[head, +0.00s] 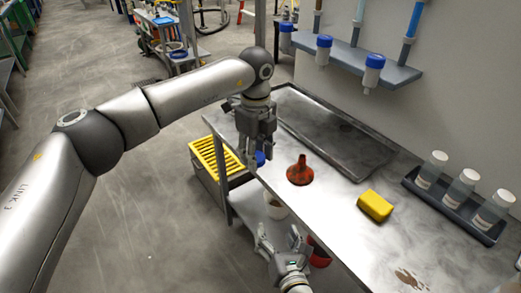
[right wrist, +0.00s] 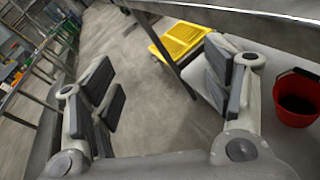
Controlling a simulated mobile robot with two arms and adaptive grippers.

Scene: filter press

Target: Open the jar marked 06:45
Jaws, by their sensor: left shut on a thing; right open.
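My left gripper (head: 253,160) points down over the table's left edge, beside the yellow-slatted crate. It is shut on a small blue thing (head: 260,158), mostly hidden by the fingers; I cannot tell whether it is a lid alone. My right gripper (head: 279,240) is open and empty, low in front of the table edge; its spread fingers also show in the right wrist view (right wrist: 160,85). Three clear jars with pale tops and white labels, such as the middle one (head: 463,187), stand in a dark tray (head: 446,208) at the right. The labels are too small to read, so 06:45 cannot be picked out.
Blue-topped jars (head: 323,48) hang at the wall shelf. On the metal table are a red-brown funnel (head: 300,172), a yellow sponge-like block (head: 375,205), a large shallow tray (head: 330,135) and a brown stain (head: 409,279). A red bucket (right wrist: 297,98) and yellow-slatted crate (right wrist: 182,42) are lower down.

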